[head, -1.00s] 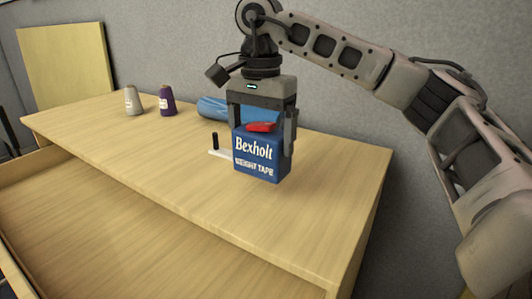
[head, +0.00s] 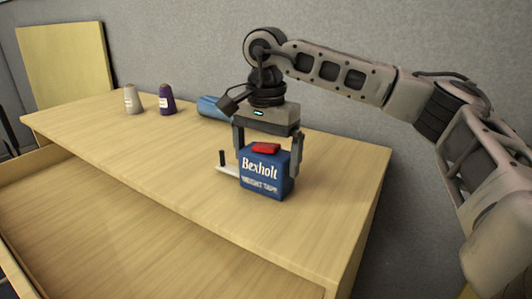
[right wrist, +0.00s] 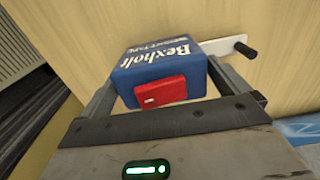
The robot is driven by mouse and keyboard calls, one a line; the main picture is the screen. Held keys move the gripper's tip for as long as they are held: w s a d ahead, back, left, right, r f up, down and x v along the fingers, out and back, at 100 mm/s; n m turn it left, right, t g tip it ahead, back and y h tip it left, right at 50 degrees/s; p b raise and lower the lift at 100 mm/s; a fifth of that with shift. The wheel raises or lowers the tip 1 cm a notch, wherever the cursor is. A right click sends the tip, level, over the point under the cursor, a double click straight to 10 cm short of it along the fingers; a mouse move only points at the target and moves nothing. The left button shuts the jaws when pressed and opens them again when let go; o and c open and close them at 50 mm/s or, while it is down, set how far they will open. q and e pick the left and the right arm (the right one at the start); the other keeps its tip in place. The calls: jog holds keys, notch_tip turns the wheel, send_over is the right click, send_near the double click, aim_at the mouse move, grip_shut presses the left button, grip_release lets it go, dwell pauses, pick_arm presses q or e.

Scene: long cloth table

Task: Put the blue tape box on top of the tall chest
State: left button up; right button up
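The blue tape box (head: 265,175), marked "Bexholt", has a red piece on its top. A white bar with a black knob sticks out beside it. My right gripper (head: 268,157) points down with one finger on each side of the box and appears shut on it. The right wrist view shows the box (right wrist: 160,62) between both fingers. The box is over the pale wooden top of the chest (head: 170,150); whether its base touches the top I cannot tell. My left gripper is not in view.
An open, empty-looking drawer (head: 120,225) juts out in front. The front middle of the top is clear.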

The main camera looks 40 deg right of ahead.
notch_tip(320, 180, up, 12)
jog(key=p, duration=0.1)
jog(key=shift+r+p, duration=0.15)
jog(key=shift+p, duration=0.25)
dwell(0.5)
